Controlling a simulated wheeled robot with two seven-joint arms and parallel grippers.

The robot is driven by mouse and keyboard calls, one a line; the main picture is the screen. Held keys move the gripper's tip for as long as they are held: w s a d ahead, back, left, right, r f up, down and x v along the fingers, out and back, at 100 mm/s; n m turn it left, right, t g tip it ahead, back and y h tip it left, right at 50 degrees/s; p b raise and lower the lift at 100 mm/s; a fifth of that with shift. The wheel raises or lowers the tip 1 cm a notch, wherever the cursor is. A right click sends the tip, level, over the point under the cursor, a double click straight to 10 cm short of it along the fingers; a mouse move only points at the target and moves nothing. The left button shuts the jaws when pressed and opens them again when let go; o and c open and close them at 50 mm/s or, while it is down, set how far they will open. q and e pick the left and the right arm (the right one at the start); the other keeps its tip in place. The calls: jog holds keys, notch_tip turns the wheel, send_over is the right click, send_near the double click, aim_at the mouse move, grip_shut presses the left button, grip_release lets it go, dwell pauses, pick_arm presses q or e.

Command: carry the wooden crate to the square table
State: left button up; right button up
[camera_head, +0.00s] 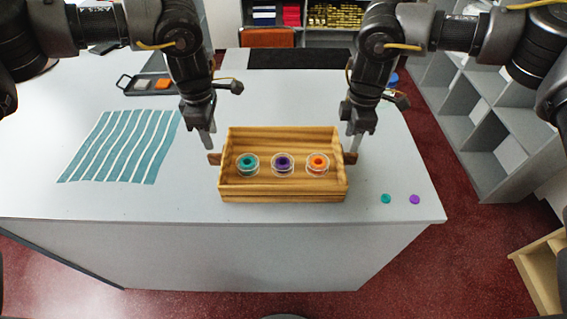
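The wooden crate (283,196) is at the front of the grey counter (120,205), level, with a small dark handle at each end. It holds three clear round dishes with a teal (247,163), a purple (282,163) and an orange (318,162) piece. My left gripper (207,145) points down at the crate's left handle (214,159). My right gripper (354,146) points down at its right handle (350,158). The fingers overlap the handles in view; their gap is not visible. I see no table that is clearly the square one.
A striped teal swatch (120,146) lies left of the crate, with a dark tray (146,84) behind it. A teal disc (386,199) and a purple disc (414,200) lie right. Grey shelving (480,125) stands right; a pale wooden piece (543,262) is lower right. Red floor lies between.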

aim_at(216, 154)
pick_arm(q)
notch_tip(216, 154, down, 10)
jog(key=shift+f, duration=0.15)
pick_arm(e)
notch_tip(216, 154, down, 10)
jog(key=shift+f, duration=0.15)
pick_arm(q)
grip_shut()
pick_arm(e)
grip_shut()
